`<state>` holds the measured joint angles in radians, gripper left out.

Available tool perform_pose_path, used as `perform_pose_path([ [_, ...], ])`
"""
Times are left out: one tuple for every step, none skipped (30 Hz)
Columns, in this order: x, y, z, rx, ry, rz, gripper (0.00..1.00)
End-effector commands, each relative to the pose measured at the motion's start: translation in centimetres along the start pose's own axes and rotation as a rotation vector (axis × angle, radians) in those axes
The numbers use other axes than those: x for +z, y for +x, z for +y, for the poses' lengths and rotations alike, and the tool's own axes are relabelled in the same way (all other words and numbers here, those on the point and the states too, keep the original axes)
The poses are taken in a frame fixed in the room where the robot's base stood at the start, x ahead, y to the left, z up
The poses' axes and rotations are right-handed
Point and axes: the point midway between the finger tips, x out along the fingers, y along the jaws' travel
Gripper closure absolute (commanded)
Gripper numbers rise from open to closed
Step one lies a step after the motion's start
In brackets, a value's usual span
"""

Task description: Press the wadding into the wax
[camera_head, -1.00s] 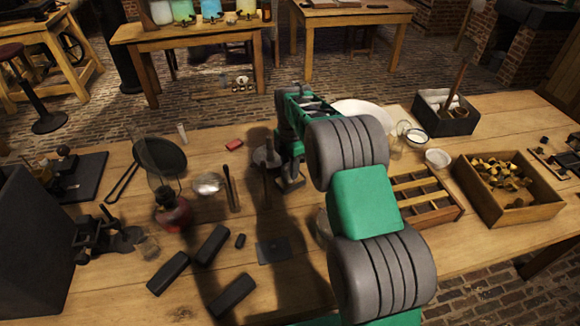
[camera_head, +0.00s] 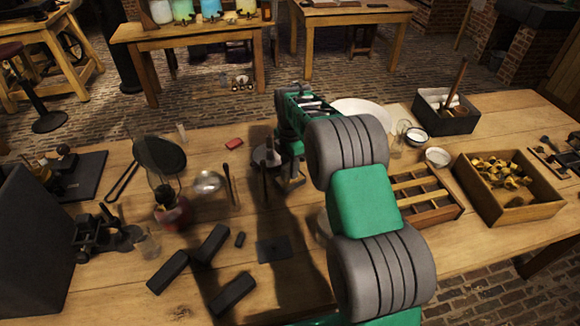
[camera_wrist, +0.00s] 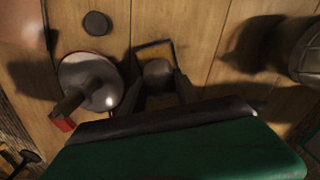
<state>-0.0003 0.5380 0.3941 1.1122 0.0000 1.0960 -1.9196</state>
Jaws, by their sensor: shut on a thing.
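My gripper (camera_wrist: 158,88) points down over the wooden bench and is shut on a grey, rounded piece (camera_wrist: 158,69). I cannot tell whether that piece is the wadding. A dark square outline (camera_wrist: 153,43) shows just beyond the fingertips in the wrist view. It may be a jar rim, but I cannot tell. In the head view my gripper (camera_head: 291,180) is partly hidden by my arm, low over the bench near its middle. I cannot make out the wax in either view.
A round plate with an upright handle (camera_wrist: 90,82) stands close left of my gripper in the wrist view, beside a black disc (camera_wrist: 97,23). Black blocks (camera_head: 232,293), a lamp (camera_head: 172,213), a slotted wooden rack (camera_head: 428,192) and a wooden box (camera_head: 520,215) stand around.

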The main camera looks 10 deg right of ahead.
Motion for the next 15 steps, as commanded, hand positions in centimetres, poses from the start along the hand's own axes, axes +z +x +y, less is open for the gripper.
perform_pose_path([
  [0.0, 0.2, -0.1, -0.003, 0.000, 0.001, 0.95],
  [0.0, 0.2, -0.1, -0.003, 0.000, 0.001, 0.95],
  [0.0, 0.2, -0.1, -0.003, 0.000, 0.001, 0.95],
  [0.0, 0.2, -0.1, -0.003, 0.000, 0.001, 0.95],
  [0.0, 0.2, -0.1, -0.003, 0.000, 0.001, 0.95],
  [0.0, 0.2, -0.1, -0.003, 0.000, 0.001, 0.95],
  [0.0, 0.2, -0.1, -0.003, 0.000, 0.001, 0.95],
  [0.0, 0.1, -0.1, -0.003, 0.000, 0.001, 0.95],
  [0.0, -0.1, -0.1, -0.003, 0.000, 0.001, 0.95],
  [0.0, -0.3, -0.1, -0.003, 0.000, 0.001, 0.95],
  [0.0, -0.5, -0.1, -0.003, 0.000, 0.001, 0.95],
  [0.0, -0.9, -0.1, -0.003, 0.000, 0.001, 0.95],
  [0.0, -1.2, -0.1, -0.002, 0.000, 0.001, 0.95],
  [0.0, -1.6, -0.1, -0.002, 0.000, 0.001, 0.95],
  [0.0, -2.0, -0.1, -0.002, 0.000, 0.001, 0.95],
])
